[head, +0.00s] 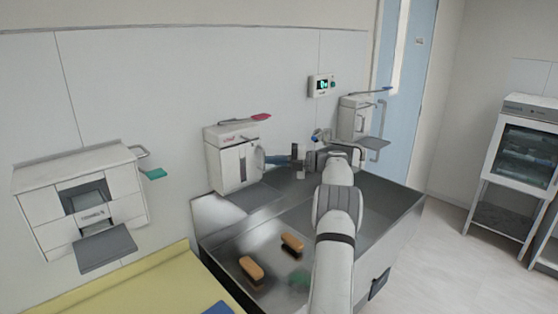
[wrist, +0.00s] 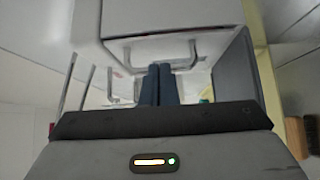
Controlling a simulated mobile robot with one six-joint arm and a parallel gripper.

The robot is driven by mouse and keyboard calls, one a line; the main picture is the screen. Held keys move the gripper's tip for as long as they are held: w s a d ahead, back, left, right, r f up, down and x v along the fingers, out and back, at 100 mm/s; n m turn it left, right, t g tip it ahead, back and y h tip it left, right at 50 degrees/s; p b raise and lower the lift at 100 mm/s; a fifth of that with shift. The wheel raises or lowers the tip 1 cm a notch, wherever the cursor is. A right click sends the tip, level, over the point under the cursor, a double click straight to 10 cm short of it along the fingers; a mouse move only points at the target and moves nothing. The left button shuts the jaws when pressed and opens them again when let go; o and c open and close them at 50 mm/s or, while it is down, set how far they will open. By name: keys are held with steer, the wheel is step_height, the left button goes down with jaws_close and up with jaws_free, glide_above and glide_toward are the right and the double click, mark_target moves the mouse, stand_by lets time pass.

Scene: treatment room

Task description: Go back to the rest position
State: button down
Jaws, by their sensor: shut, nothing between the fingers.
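My gripper (head: 265,158) is at the sink's back wall, at the end of my arm, its fingers pointing left at the right side of a white wall dispenser (head: 226,160). In the wrist view its two dark blue fingers (wrist: 158,70) lie side by side, shut, with nothing seen between them. A white housing with a metal loop (wrist: 150,48) is close in front of the fingertips. I cannot tell whether the fingertips touch it.
A steel sink (head: 215,255) lies below my arm, with two tan brushes (head: 252,270) (head: 292,243) and a green item (head: 299,278) in it. A second dispenser (head: 353,120) hangs at the right, another (head: 82,200) at the left. Open floor (head: 455,265) lies to the right.

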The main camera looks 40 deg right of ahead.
steer(key=b+v, duration=0.1)
steer(key=v, duration=0.6)
steer(key=shift+d, duration=0.25)
